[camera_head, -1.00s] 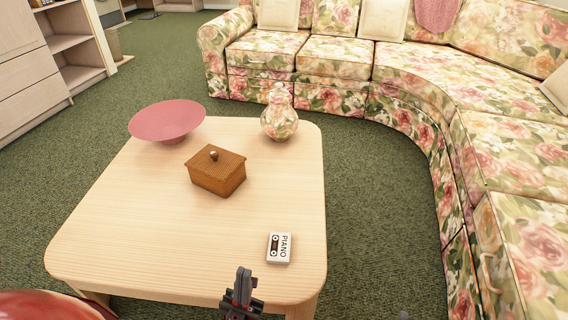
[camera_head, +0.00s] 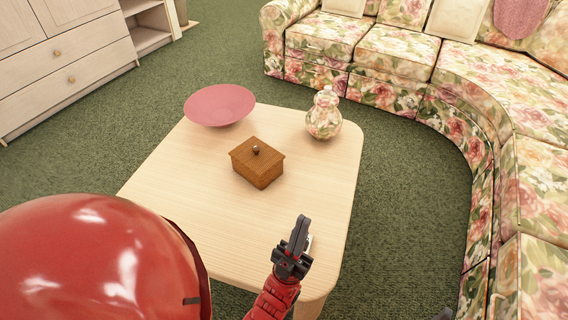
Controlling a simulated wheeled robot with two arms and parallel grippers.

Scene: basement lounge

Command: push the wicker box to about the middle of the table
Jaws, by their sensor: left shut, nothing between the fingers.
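The wicker box (camera_head: 258,166), brown with a lid and a dark round knob, stands upright on the pale wooden table (camera_head: 205,205). It sits a little beyond the middle, towards the far side. My left gripper (camera_head: 300,232) is shut and empty, over the near right part of the table. It is apart from the box, nearer to me and to its right. My red arm hides the near left part of the table. My right gripper cannot be made out.
A pink footed bowl (camera_head: 220,104) stands at the table's far left and a floral jar (camera_head: 324,116) at the far right. A white cassette (camera_head: 309,243) is mostly hidden behind my left gripper. A floral sofa (camera_head: 480,90) curves around the right.

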